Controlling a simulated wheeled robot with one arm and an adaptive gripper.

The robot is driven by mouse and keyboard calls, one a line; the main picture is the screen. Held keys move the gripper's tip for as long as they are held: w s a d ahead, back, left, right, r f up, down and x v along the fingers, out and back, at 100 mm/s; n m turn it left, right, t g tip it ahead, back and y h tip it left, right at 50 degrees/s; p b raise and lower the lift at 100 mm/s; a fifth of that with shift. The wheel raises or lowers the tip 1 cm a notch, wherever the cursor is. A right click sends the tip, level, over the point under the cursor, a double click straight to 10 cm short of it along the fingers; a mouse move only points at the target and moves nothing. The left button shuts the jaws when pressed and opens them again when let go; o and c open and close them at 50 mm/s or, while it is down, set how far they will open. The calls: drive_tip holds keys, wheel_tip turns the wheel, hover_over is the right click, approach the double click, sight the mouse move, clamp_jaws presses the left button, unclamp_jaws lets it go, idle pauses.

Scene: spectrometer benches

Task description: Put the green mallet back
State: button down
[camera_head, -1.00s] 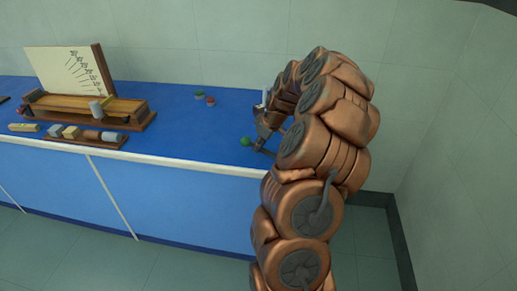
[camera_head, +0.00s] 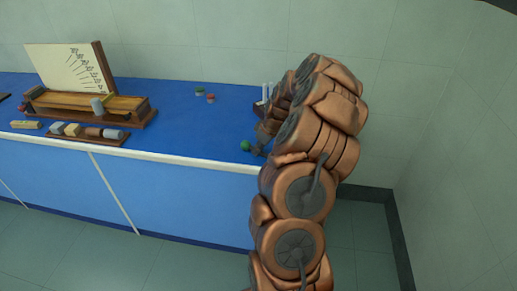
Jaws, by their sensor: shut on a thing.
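The green mallet shows as a small round green head (camera_head: 245,146) near the front edge of the blue bench, toward its right end. My gripper (camera_head: 259,146) is right beside the green head and is shut on the mallet. The handle and most of the fingers are hidden by my copper arm or too small to make out. I cannot tell whether the head touches the bench top.
A wooden instrument (camera_head: 130,106) with a chart board (camera_head: 60,66) stands on the left. A tray of blocks (camera_head: 88,139) lies before it. Green (camera_head: 200,90) and red (camera_head: 211,98) pieces lie mid-bench. White uprights (camera_head: 267,91) stand behind my gripper.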

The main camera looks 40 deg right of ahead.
drive_tip(key=c, duration=1.2)
unclamp_jaws()
drive_tip(key=shift+o, duration=0.2)
drive_tip(key=shift+r, duration=0.15)
drive_tip(key=a+b+v, duration=0.1)
drive_tip(key=b+v, duration=0.3)
drive_tip(key=v, duration=0.8)
drive_tip(key=s+a+r+n+g+y, duration=0.1)
drive_tip(key=s+a+r, duration=0.1)
drive_tip(key=a, duration=1.2)
drive_tip(key=s+a+r+g, duration=0.2)
drive_tip(key=a, duration=1.1)
drive_tip(key=s+a+f+m+g+h, duration=0.1)
drive_tip(key=s+a, duration=0.4)
drive_tip(key=s, duration=0.6)
drive_tip(key=s+a+f+m+g+h, duration=0.1)
drive_tip(key=s+a, duration=0.4)
drive_tip(key=s, duration=0.6)
drive_tip(key=shift+s+a+f+m+g, duration=0.15)
drive_tip(key=shift+f+m+g, duration=0.45)
drive_tip(key=shift+f+m, duration=0.15)
